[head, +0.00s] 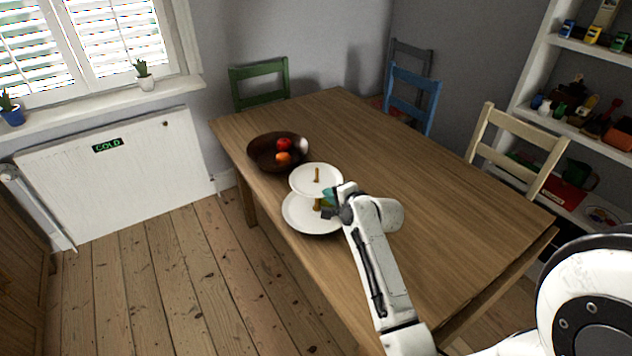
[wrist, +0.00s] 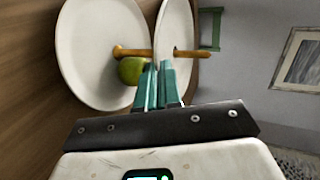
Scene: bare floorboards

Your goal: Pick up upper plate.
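A two-tier stand has a white upper plate (head: 308,180) on a wooden post above a larger white lower plate (head: 300,218), near the table's left edge. In the wrist view the upper plate (wrist: 176,24) stands on edge at right and the lower plate (wrist: 88,50) at left. The wooden post (wrist: 130,51) runs through the upper plate. A green apple (wrist: 131,70) is between the plates. In the head view my gripper (head: 330,199) is at the plate's right side.
The wooden table (head: 440,190) is clear at right. A dark bowl (head: 262,158) with red and orange fruit stands behind the stand. A green chair (head: 262,98), a blue chair (head: 412,100) and a cream chair (head: 520,155) surround the table. Shelves (head: 540,60) stand at right.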

